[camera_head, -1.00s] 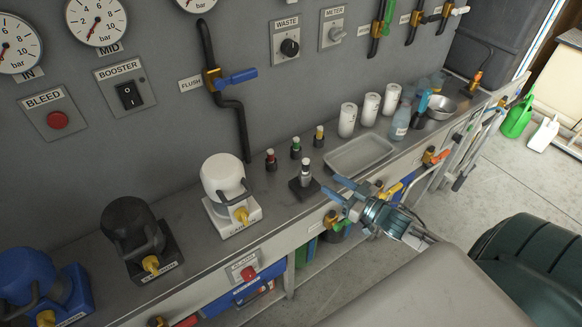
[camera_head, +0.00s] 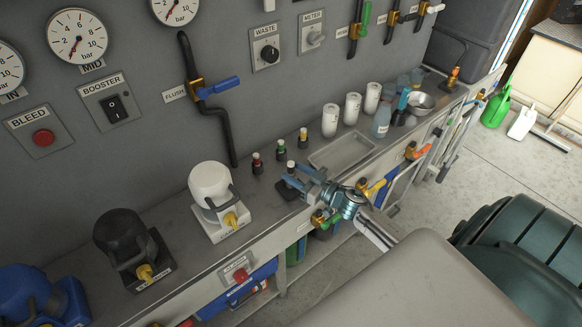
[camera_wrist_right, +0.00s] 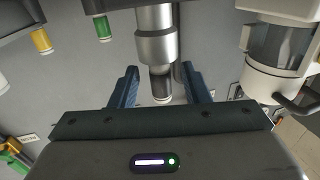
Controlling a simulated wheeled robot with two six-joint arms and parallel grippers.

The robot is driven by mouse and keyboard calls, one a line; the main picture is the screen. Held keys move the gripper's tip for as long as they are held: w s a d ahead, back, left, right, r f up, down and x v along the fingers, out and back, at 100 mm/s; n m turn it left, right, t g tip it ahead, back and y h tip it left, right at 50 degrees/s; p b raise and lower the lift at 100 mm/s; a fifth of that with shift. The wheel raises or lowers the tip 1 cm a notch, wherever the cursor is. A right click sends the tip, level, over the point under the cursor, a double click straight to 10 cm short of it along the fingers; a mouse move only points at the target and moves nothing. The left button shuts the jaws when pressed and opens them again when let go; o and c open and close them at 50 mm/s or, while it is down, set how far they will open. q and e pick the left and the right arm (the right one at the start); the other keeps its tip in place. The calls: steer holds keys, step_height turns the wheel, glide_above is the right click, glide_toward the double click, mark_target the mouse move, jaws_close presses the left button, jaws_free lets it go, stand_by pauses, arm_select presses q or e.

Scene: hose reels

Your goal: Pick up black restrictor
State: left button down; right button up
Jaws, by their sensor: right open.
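The black restrictor (camera_head: 290,167), a silver cylinder with a black band and pale tip, stands upright on a small black base on the bench; my gripper partly covers it in the head view. In the right wrist view the restrictor (camera_wrist_right: 157,45) shows between the two blue fingers, with a gap to each side. My right gripper (camera_head: 297,178) is open and empty, with its fingers at the restrictor; it also shows in the wrist view (camera_wrist_right: 161,88). My left gripper is not in view.
Red (camera_head: 257,163), green (camera_head: 281,150) and yellow (camera_head: 303,138) banded restrictors stand behind. An empty grey tray (camera_head: 341,150) lies to the right. A white hose reel (camera_head: 211,183) stands to the left. Valve handles (camera_head: 325,218) project from the bench front.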

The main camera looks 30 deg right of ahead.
steer(key=shift+x, duration=1.05)
steer(key=shift+s, duration=0.1)
jaws_close()
